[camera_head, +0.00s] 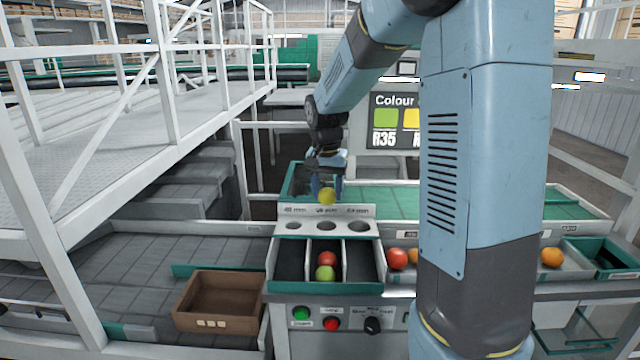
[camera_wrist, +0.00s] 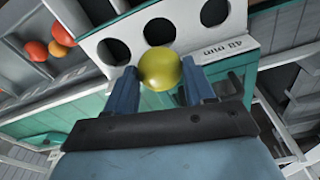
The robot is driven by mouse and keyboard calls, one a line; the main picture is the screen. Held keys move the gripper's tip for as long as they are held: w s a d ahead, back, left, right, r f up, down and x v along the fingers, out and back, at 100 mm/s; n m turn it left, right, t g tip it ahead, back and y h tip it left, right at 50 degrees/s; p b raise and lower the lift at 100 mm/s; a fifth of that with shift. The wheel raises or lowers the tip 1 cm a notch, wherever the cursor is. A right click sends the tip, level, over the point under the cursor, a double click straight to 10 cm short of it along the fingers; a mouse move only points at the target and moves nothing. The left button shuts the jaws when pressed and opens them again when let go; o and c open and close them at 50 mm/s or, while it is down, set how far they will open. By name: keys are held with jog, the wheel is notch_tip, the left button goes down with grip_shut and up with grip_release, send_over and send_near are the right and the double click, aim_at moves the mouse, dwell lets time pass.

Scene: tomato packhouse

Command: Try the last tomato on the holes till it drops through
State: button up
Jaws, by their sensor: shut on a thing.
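My gripper (camera_head: 327,188) is shut on a yellow tomato (camera_head: 327,197), which also shows between the fingers in the wrist view (camera_wrist: 160,68). It is near the far edge of the white sizing plate (camera_head: 342,224), in line with the middle hole (camera_head: 326,226). The left hole (camera_head: 292,226) and right hole (camera_head: 359,226) are clear. In the wrist view the tomato sits just below the middle hole (camera_wrist: 160,31), and a "48 mm" label (camera_wrist: 214,48) is readable. A red tomato (camera_head: 327,259) and a green tomato (camera_head: 325,273) lie in the middle bin below the plate.
The left bin (camera_head: 290,260) and right bin (camera_head: 359,262) look empty. A brown crate (camera_head: 221,300) stands at the left. Red and orange tomatoes (camera_head: 397,259) lie in trays to the right. A colour sign (camera_head: 395,120) stands behind. Buttons (camera_head: 331,324) are on the front panel.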

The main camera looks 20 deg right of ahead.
notch_tip(320, 180, down, 6)
jog(key=shift+a+f, duration=0.15)
dwell(0.7)
dwell(0.5)
jog(key=o, duration=0.8)
dwell(1.2)
jog(key=shift+r, duration=3.5)
